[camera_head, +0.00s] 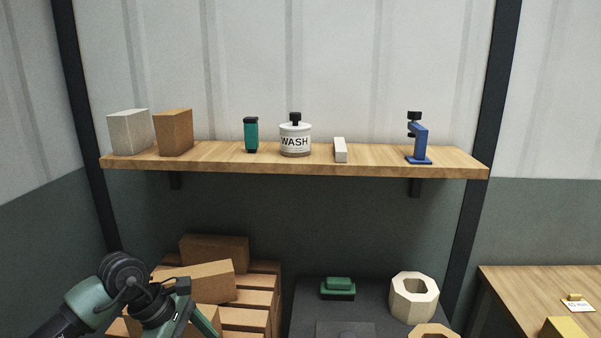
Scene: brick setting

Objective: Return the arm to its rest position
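My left arm (125,278), green and black, comes in from the lower left and bends in front of a stack of bricks. Its end part (180,312) runs down to the bottom edge of the view. I cannot make out the fingertips, so I cannot tell whether this gripper is open or shut. A tilted orange-brown brick (212,280) lies on the stack just behind the arm; whether they touch is unclear. My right arm and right gripper are not in view.
A wooden shelf (370,169) holds a grey block (129,133), a brown brick (174,133), a green item (251,135), a WASH jar (295,146), a white block (340,150) and a blue clamp-like tool (420,142). A dark surface (375,295) and wooden table (520,285) lie right.

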